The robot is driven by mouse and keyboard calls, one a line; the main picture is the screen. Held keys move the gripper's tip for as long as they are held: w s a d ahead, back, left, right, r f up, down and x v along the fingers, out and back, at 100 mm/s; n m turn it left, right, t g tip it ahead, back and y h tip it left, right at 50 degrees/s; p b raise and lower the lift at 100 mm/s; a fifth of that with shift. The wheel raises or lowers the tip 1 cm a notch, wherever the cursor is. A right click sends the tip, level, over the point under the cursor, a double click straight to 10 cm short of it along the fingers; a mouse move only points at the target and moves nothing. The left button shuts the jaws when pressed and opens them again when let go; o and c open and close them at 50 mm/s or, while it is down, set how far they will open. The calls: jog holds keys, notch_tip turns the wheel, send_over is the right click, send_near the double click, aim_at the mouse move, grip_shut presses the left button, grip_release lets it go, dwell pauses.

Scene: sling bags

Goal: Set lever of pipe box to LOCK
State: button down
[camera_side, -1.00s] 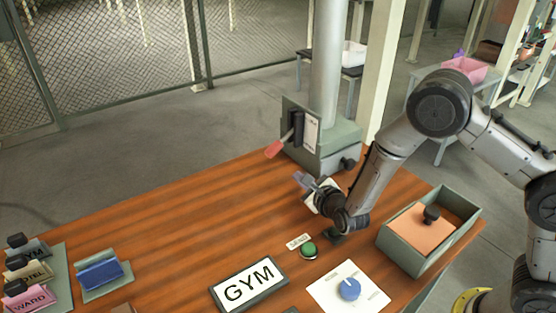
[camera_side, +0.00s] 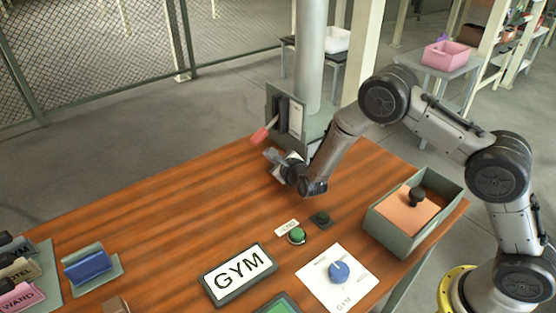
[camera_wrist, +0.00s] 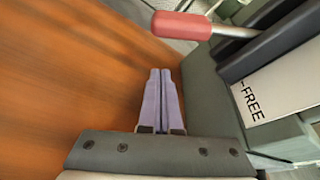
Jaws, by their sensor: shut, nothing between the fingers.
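The pipe box (camera_side: 314,128) is a grey-green box at the foot of a vertical pipe, at the far edge of the table. Its lever has a red handle (camera_side: 260,135) that sticks out to the left; the handle also shows at the top of the wrist view (camera_wrist: 181,26). A white plate on the box (camera_wrist: 278,88) reads "FREE" in the wrist view; no LOCK label is legible. My gripper (camera_side: 270,155) is shut and empty, just below the red handle and apart from it. In the wrist view its pale purple fingers (camera_wrist: 161,75) are together beside the box.
A GYM sign (camera_side: 238,273), a green button (camera_side: 297,236) and a blue dial (camera_side: 339,271) are on the front of the table. An open box with an orange lid (camera_side: 410,214) stands at right. The table's left middle is clear.

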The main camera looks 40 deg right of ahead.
aim_at(267, 128)
jog(key=shift+w+a+r, duration=0.1)
jog(key=shift+a+r, duration=0.4)
jog(key=shift+r, duration=0.35)
jog(key=shift+w+a+r, duration=0.1)
jog(key=shift+a+r, duration=0.35)
jog(key=shift+r, duration=0.4)
